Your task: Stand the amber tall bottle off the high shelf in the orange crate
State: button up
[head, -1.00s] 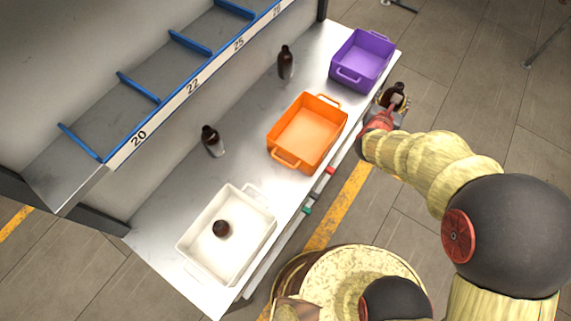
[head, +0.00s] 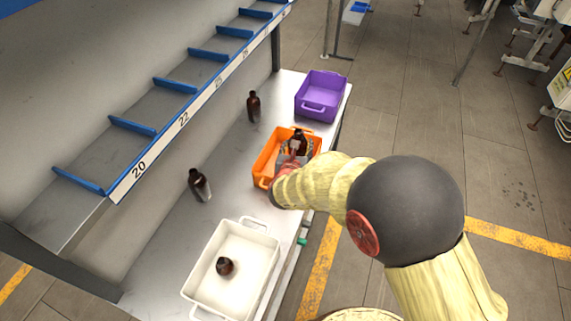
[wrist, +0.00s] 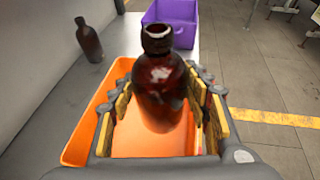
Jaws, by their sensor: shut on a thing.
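The amber bottle (wrist: 160,85) is upright between the fingers of my gripper (wrist: 162,122) in the wrist view. My gripper is shut on it. In the head view the held bottle (head: 299,140) and my gripper (head: 292,152) are over the orange crate (head: 262,166). The crate also shows beneath the bottle in the wrist view (wrist: 75,145). My gripper hides part of the crate, and I cannot tell whether the bottle's base touches the crate floor. The high shelf (head: 95,163) with blue dividers is at the upper left, and its visible bays look empty.
A purple crate (head: 321,88) stands behind the orange one, and a white crate (head: 190,291) holding a dark bottle (head: 225,266) stands in front. Two more amber bottles stand on the bench, one (head: 254,106) near the back and one (head: 199,184) at the left.

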jog(key=shift+w+a+f+b, duration=0.1)
jog(key=shift+a+f+b, duration=0.45)
jog(key=shift+f, duration=0.85)
jog(key=shift+a+f+b, duration=0.25)
jog(key=shift+a+f, duration=0.55)
jog(key=shift+f, duration=0.6)
jog(key=shift+w+a+f+b, duration=0.1)
jog(key=shift+a+f+b, duration=0.45)
jog(key=shift+f, duration=0.85)
jog(key=shift+a, duration=0.1)
jog(key=shift+f, duration=0.15)
jog(key=o, duration=1.2)
jog(key=shift+s, duration=0.1)
jog(key=shift+o, duration=0.5)
